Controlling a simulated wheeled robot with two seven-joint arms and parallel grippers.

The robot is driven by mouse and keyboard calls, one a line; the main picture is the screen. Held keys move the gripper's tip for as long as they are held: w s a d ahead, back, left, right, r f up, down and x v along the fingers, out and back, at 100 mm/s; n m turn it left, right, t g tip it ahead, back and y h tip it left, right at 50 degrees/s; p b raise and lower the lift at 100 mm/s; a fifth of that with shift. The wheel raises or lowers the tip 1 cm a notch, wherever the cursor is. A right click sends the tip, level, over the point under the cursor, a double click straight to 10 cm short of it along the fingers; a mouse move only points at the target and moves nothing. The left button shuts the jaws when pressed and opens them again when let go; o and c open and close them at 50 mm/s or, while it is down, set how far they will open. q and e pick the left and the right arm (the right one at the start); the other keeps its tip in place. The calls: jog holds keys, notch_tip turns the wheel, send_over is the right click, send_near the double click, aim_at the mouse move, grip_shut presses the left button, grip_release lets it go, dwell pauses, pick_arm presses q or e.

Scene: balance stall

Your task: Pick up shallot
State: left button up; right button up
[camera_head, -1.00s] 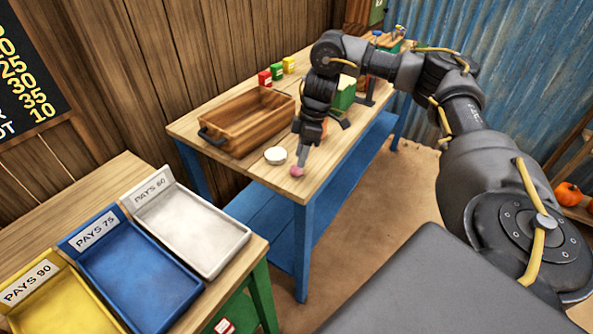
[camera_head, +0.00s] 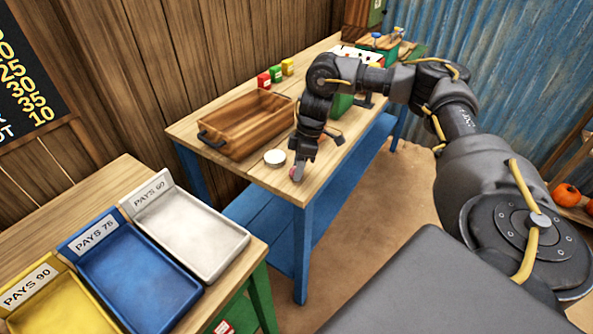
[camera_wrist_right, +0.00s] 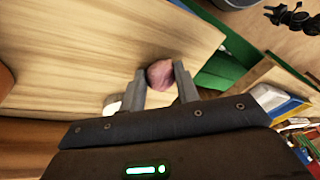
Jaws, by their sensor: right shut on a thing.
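The shallot (camera_wrist_right: 160,74) is small, round and pinkish purple. In the right wrist view it sits between the two fingertips of my right gripper (camera_wrist_right: 160,88), which is shut on it. In the head view my right gripper (camera_head: 297,173) points down at the near corner of the wooden table (camera_head: 262,172), and the fingers hide most of the shallot. I cannot tell whether the shallot still touches the tabletop. My left gripper is not in view.
A small white round dish (camera_head: 275,157) is just left of the gripper. A wooden crate (camera_head: 240,132) stands behind it. White (camera_head: 190,232), blue (camera_head: 135,280) and yellow (camera_head: 62,305) trays with pay signs lie on a nearer table. Floor between the tables and my base is clear.

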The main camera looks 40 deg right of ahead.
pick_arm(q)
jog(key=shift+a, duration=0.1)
